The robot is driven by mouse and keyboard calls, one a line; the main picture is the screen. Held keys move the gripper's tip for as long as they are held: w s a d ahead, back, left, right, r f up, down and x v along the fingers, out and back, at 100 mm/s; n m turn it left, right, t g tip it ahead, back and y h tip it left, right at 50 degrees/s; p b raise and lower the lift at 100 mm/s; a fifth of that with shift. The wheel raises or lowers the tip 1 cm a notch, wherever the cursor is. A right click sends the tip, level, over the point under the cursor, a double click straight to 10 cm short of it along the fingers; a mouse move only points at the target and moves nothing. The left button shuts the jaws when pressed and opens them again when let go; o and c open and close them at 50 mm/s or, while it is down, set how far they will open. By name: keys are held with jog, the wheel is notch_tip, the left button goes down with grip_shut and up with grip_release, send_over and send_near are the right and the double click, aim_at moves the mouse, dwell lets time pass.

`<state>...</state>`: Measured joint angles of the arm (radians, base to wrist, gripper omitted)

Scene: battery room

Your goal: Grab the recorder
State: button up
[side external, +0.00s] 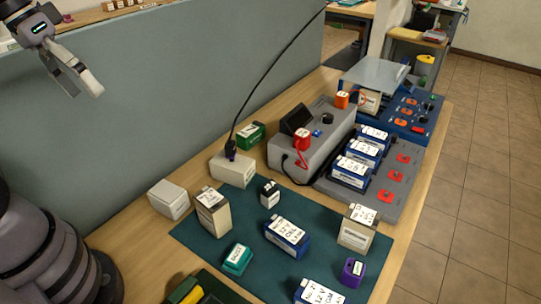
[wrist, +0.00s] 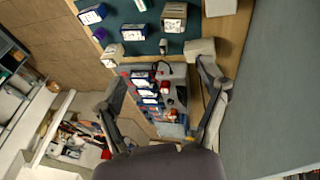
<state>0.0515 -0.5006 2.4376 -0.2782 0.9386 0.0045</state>
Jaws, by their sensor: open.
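I cannot tell for sure which item is the recorder, as the labels are too small to read. Candidates are a teal box (side external: 237,259) and a purple box (side external: 352,272) on the dark green mat (side external: 325,212), and a green box (side external: 250,134) behind it. A grey unit with a dark tilted screen (side external: 312,136) stands farther back. My gripper (side external: 76,76) is high at the upper left of the side view, away from all of these. In the wrist view its two fingers (wrist: 162,74) are spread with nothing between them.
Blue and cream batteries stand on the mat, with a white box (side external: 168,199) beside it. Blue batteries sit on a grey charger (side external: 380,207). A black cable rises from a pale block (side external: 232,170). A grey partition (side external: 150,105) runs along the bench's left side.

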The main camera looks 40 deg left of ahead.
jog(key=w+d+f+n+g+h, duration=0.35)
jog(key=w+d+h, duration=0.2)
jog(key=d, duration=0.55)
jog(key=n+t+h, duration=0.2)
jog(key=n+h, duration=0.3)
jog(key=n, duration=1)
send_over(359, 269)
jog(key=s+a, duration=0.2)
jog(key=a, duration=1)
notch_tip(359, 269, down, 28)
jog(key=x, duration=0.7)
jog(key=shift+w, duration=0.15)
jog(key=x, duration=0.6)
jog(key=shift+w+d, duration=0.15)
jog(key=shift+d, duration=0.1)
